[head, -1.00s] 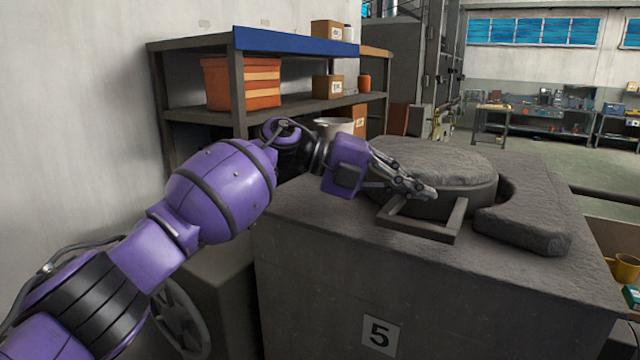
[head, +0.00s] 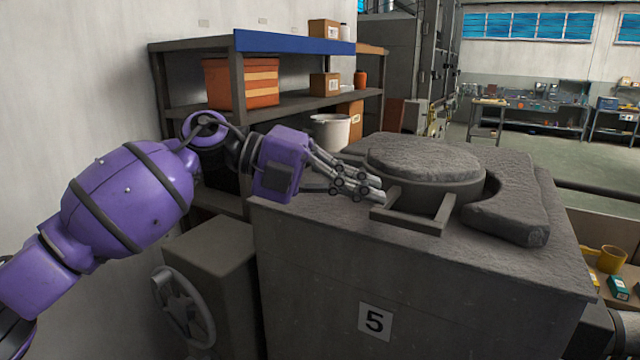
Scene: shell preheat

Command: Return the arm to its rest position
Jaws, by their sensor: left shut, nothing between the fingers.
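My left arm is purple and comes in from the left. Its gripper (head: 380,189) is shut with nothing in it, over the left part of the grey furnace block marked 5 (head: 310,270). The fingertips are close to a square metal frame handle (head: 412,224); I cannot tell whether they touch. The handle joins a round grey lid-like piece (head: 425,165) on top of the block. My right gripper is not in view.
A shelf unit (head: 300,104) with an orange crate (head: 241,82) and boxes stands behind the arm, against the wall. A white bucket (head: 331,133) is behind the block. A handwheel (head: 183,305) is at lower left. A yellow mug (head: 611,259) is at far right.

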